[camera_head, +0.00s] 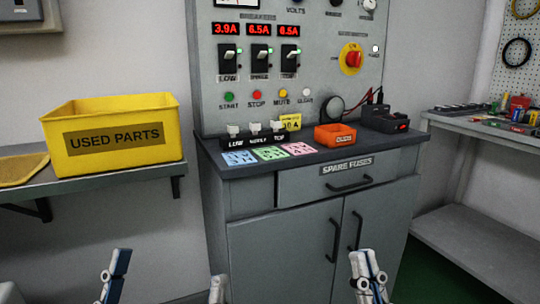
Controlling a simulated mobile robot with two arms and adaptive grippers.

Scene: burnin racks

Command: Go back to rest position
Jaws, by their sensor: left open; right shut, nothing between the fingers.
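My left gripper (169,268) shows at the bottom left of the head view, its two fingers spread wide apart with nothing between them. My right gripper (367,262) shows at the bottom, right of centre, with its fingers together and empty. Both are low in the picture, in front of the grey cabinet (280,250), and appear clear of it. The rest of both arms is out of view.
On the cabinet top stand a black fuse holder block (258,138), coloured cards (270,153), an orange bin (335,135) and a dark meter (385,118). A yellow used parts bin (112,108) stands on the left shelf (120,181). A workbench (480,128) is at right.

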